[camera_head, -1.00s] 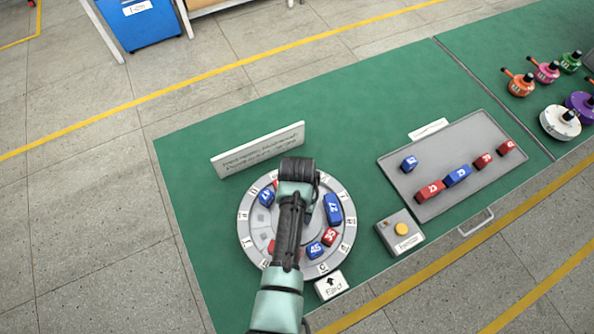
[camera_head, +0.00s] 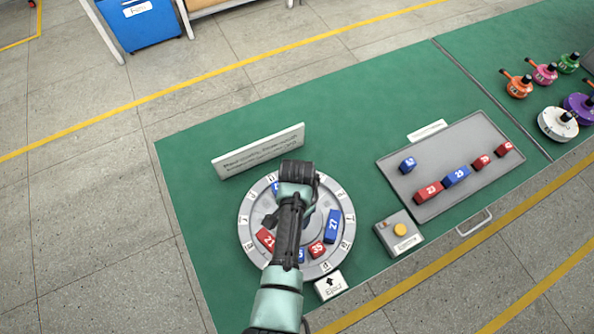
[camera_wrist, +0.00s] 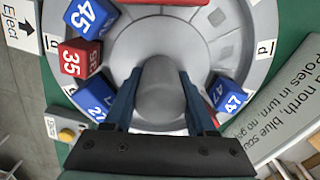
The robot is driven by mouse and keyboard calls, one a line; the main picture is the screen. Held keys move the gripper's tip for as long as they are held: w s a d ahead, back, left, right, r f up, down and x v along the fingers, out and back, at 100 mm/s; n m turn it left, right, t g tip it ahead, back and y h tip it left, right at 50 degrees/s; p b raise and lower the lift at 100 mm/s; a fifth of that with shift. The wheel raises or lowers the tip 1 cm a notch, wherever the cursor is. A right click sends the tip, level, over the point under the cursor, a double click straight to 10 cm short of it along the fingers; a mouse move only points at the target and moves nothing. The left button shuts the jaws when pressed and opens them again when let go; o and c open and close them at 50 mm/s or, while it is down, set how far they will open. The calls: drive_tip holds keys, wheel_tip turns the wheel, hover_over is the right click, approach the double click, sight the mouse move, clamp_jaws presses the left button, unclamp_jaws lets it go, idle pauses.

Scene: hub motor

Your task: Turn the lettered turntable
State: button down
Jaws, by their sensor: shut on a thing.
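The grey lettered turntable (camera_head: 343,192) lies at the left of the green table, with letters around its rim. My gripper (camera_wrist: 159,98) is over its middle, its fingers closed on both sides of the rounded grey central knob (camera_wrist: 157,82). On the disc sit a blue block 27 (camera_head: 332,226), a red block 35 (camera_head: 317,249), a red block 21 (camera_head: 265,240) and a blue block 45 (camera_wrist: 86,16). A blue block 47 (camera_wrist: 230,96) shows in the wrist view. My arm hides part of the disc in the head view.
An "Eject" arrow plate (camera_head: 330,285) lies at the turntable's near edge. A yellow-button box (camera_head: 400,232) and a grey tray (camera_head: 450,150) with several blocks are to the right. A white sign (camera_head: 258,150) stands behind. Motor-like parts (camera_head: 559,122) are at far right.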

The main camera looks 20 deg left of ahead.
drive_tip(key=shift+w+r+m, duration=0.1)
drive_tip(key=shift+w+m, duration=0.05)
drive_tip(key=shift+m, duration=0.25)
idle(0.3)
drive_tip(key=shift+c, duration=1)
unclamp_jaws()
wheel_tip(320, 180, up, 13)
drive_tip(key=shift+f+b, duration=0.1)
drive_tip(key=shift+b, duration=0.25)
